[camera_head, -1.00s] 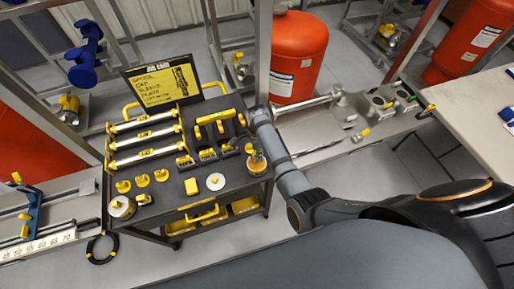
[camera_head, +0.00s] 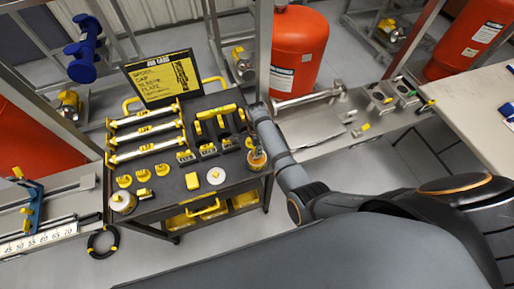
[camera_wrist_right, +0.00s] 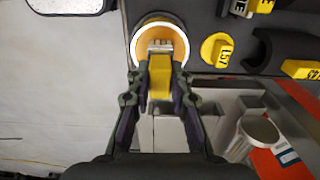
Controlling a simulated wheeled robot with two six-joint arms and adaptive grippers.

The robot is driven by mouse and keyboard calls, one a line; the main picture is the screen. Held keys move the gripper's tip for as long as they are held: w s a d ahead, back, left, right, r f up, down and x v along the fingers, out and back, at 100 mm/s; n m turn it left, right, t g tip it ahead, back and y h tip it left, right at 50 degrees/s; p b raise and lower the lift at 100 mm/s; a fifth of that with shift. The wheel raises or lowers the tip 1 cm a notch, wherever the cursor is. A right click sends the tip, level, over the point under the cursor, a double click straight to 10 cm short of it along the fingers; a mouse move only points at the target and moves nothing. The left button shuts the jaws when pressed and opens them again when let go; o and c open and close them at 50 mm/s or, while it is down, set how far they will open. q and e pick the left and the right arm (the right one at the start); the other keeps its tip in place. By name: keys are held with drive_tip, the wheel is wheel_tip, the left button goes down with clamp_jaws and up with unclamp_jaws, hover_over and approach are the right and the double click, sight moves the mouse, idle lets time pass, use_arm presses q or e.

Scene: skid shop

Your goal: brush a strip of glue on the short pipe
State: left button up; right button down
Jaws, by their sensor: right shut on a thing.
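My right gripper (camera_wrist_right: 160,92) is shut on the yellow handle of a brush (camera_wrist_right: 160,76). The brush's pale bristles are over the mouth of a round glue pot (camera_wrist_right: 137,46) with an orange and white rim; I cannot tell how deep they reach. In the head view the pot (camera_head: 258,162) stands at the right edge of the black cart, below my right wrist. Three silver pipes with yellow ends, one of them the front pipe (camera_head: 148,150), lie on the cart's left side. Another pipe (camera_head: 306,98) lies on the grey bench behind. I cannot tell which is the short pipe. My left gripper is out of view.
The cart (camera_head: 170,208) also carries yellow-marked blocks, a white disc (camera_head: 216,176) and a sign (camera_head: 162,78) at its back. Red tanks (camera_head: 298,48) stand behind. A pale table (camera_head: 480,115) is at right.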

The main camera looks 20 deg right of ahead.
drive_tip(key=shift+f, duration=0.45)
drive_tip(key=shift+s+f, duration=0.1)
idle(1.5)
drive_tip(key=shift+r, duration=3.55)
drive_tip(key=shift+f, duration=0.1)
wheel_tip(320, 180, down, 7)
drive_tip(key=shift+r, duration=0.2)
drive_tip(key=shift+f, duration=0.1)
